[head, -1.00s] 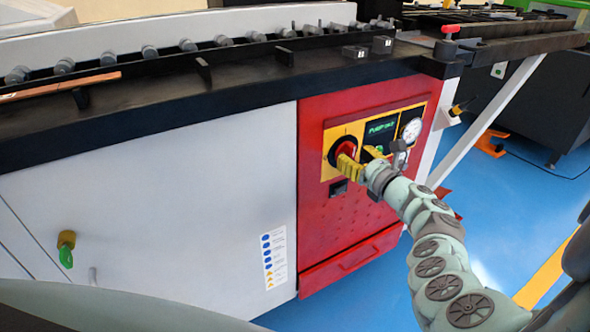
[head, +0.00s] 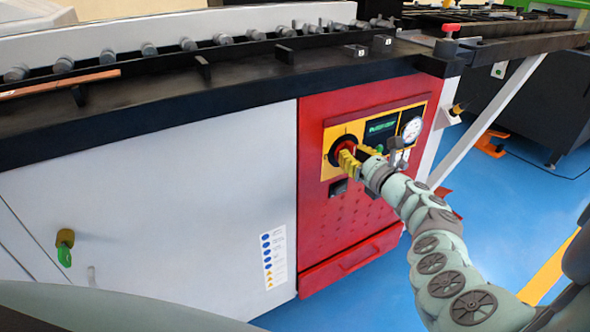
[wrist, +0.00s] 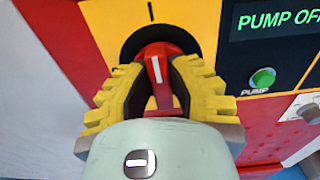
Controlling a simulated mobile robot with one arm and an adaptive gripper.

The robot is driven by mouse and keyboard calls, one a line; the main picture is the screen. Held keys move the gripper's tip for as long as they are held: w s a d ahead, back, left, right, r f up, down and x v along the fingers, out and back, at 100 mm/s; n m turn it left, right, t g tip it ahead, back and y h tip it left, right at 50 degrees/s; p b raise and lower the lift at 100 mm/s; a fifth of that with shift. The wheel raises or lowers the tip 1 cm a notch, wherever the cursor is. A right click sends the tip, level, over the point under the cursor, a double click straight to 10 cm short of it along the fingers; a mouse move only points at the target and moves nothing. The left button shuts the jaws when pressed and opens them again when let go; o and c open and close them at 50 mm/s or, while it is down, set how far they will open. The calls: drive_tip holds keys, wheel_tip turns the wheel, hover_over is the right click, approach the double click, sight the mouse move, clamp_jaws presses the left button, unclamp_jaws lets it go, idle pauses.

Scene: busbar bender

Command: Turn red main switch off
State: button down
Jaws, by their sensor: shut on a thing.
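The red main switch (wrist: 156,68) is a rotary handle with a white mark, set on a black disc on a yellow plate. In the wrist view the handle's mark points nearly straight up. In the head view the red switch (head: 347,143) shows partly behind my gripper (head: 349,163). My gripper (wrist: 160,95) has yellow ribbed fingers, one on each side of the handle, shut on it. The lower part of the handle is hidden by my gripper's body.
A display (wrist: 275,20) with green "PUMP OF…" text, cut off at the edge, sits right of the switch, above a green pump button (wrist: 262,78). A pressure gauge (head: 412,130) is further right. A black worktop (head: 200,95) overhangs the red panel (head: 345,220). Blue floor lies right.

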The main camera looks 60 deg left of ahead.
drive_tip(key=shift+f, duration=0.1)
idle(0.4)
drive_tip(key=shift+f+n+b, duration=0.1)
drive_tip(key=shift+n+b, duration=0.45)
drive_tip(key=shift+n, duration=0.55)
drive_tip(key=n, duration=0.1)
drive_tip(key=n+b, duration=0.1)
drive_tip(key=shift+s+n, duration=0.2)
drive_tip(key=shift+n, duration=0.1)
drive_tip(key=n+b, duration=0.1)
drive_tip(key=n, duration=0.1)
drive_tip(key=n+b, duration=0.2)
drive_tip(key=n, duration=0.1)
drive_tip(key=shift+s+f+n, duration=0.2)
drive_tip(key=shift+f+n, duration=0.05)
drive_tip(key=shift+n, duration=0.05)
drive_tip(key=n+b, duration=0.2)
drive_tip(key=n, duration=0.1)
drive_tip(key=shift+f+n+b, duration=0.1)
drive_tip(key=shift+n+b, duration=1.45)
drive_tip(key=shift+n, duration=0.65)
